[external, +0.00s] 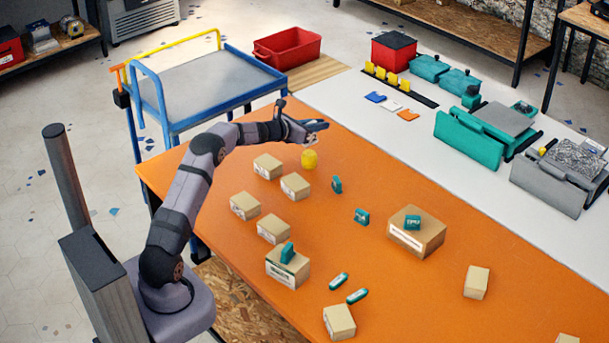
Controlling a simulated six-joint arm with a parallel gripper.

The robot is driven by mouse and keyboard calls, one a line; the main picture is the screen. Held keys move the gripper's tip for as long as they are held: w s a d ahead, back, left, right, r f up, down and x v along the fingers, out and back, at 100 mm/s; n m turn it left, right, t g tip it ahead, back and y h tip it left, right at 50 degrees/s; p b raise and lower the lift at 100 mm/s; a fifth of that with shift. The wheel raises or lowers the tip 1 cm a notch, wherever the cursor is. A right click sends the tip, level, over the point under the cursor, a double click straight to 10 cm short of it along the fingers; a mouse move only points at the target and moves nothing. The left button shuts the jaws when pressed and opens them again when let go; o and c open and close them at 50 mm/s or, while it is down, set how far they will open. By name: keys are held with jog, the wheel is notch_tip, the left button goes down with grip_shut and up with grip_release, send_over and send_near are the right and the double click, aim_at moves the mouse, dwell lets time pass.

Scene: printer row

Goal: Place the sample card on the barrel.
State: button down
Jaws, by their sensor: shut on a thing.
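A small yellow barrel (310,160) stands upright on the orange table (432,190), near its back left part. My gripper (318,125) is above the barrel and apart from it, with its fingers pointing right. It is shut on a thin, flat, dark thing at its fingertips, which looks like the sample card. The fingers largely hide it, and its details are too small to tell.
Several cardboard boxes (245,206) and small teal items (361,217) are spread over the table. Blue, white and orange flat pieces (390,106) lie on the white bench behind. A blue cart (205,85) stands at the back left.

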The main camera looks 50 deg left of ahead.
aim_at(316, 134)
jog(key=shift+f, duration=1.85)
jog(key=shift+f, duration=0.2)
jog(key=c, duration=1.8)
grip_release()
jog(key=shift+o, duration=0.2)
jog(key=shift+r, duration=0.1)
jog(key=shift+r, duration=0.2)
jog(key=shift+s, duration=0.5)
jog(key=b+v, duration=0.3)
jog(key=v, duration=0.8)
jog(key=shift+r, duration=0.1)
